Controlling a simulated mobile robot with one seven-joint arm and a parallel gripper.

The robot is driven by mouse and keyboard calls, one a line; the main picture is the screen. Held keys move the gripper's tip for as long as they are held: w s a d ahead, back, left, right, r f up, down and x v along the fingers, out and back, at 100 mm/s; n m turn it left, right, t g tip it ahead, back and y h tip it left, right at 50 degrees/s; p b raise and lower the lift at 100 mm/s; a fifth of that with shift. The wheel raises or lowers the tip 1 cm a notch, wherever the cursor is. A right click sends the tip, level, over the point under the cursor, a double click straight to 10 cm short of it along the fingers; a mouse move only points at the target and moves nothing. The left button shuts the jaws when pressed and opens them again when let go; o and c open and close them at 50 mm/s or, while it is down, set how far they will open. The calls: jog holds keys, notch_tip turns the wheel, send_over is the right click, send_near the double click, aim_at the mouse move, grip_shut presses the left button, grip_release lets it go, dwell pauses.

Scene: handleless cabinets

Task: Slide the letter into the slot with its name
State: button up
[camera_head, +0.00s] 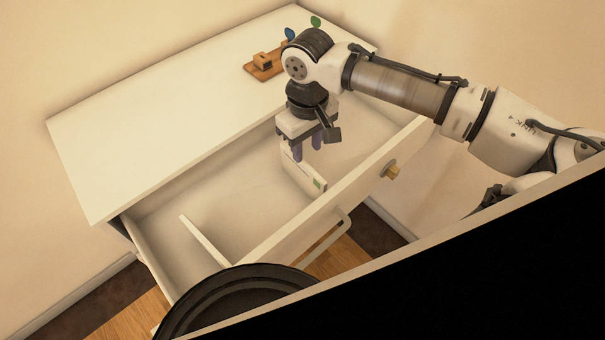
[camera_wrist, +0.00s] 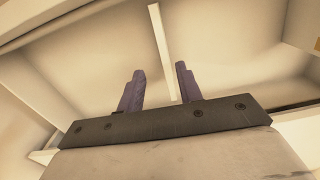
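My gripper (camera_head: 311,157) points down into the open drawer (camera_head: 172,214), toward its right part. In the wrist view the two purple-grey fingers (camera_wrist: 158,88) stand apart, with a gap between them. A white upright panel with a small green mark (camera_head: 305,178) stands just below the fingers. I cannot tell whether it is the letter or a divider. A thin pale strip (camera_wrist: 160,45) runs up from between the fingers in the wrist view; I see no finger clearly touching it. No name on a letter or slot is readable.
A pale divider (camera_head: 205,241) stands in the drawer's left part. The drawer front (camera_head: 290,228) has a bar handle (camera_head: 335,236) and a small wooden knob (camera_head: 391,171). A wooden stand (camera_head: 264,70) sits on the otherwise bare cabinet top (camera_head: 165,120), near blue and green leaf-like pieces.

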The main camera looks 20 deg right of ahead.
jog(key=f, duration=0.4)
jog(key=a+f, duration=0.1)
jog(key=f, duration=0.1)
jog(key=shift+w+f+b, duration=0.1)
jog(key=shift+f+b, duration=0.2)
jog(key=shift+b, duration=0.05)
grip_shut()
